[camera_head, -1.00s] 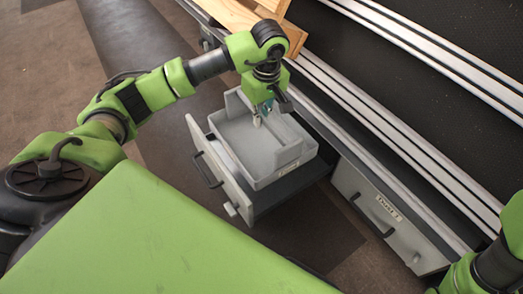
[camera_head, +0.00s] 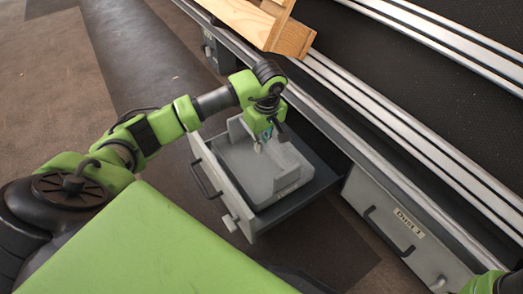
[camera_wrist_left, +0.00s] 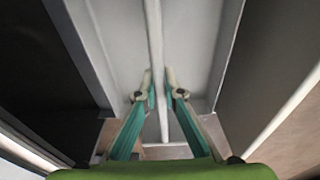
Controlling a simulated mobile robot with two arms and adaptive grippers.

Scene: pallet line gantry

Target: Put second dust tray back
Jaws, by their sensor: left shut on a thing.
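In the left wrist view, the fingers (camera_wrist_left: 159,80) pinch a thin upright grey wall of the tray (camera_wrist_left: 155,30). My right gripper is out of view; only part of that arm shows at the lower right.
A wooden crate or pallet (camera_head: 264,22) stands on the line at the top. Metal rails (camera_head: 400,120) run along the conveyor. The brown floor (camera_head: 60,80) at left is clear.

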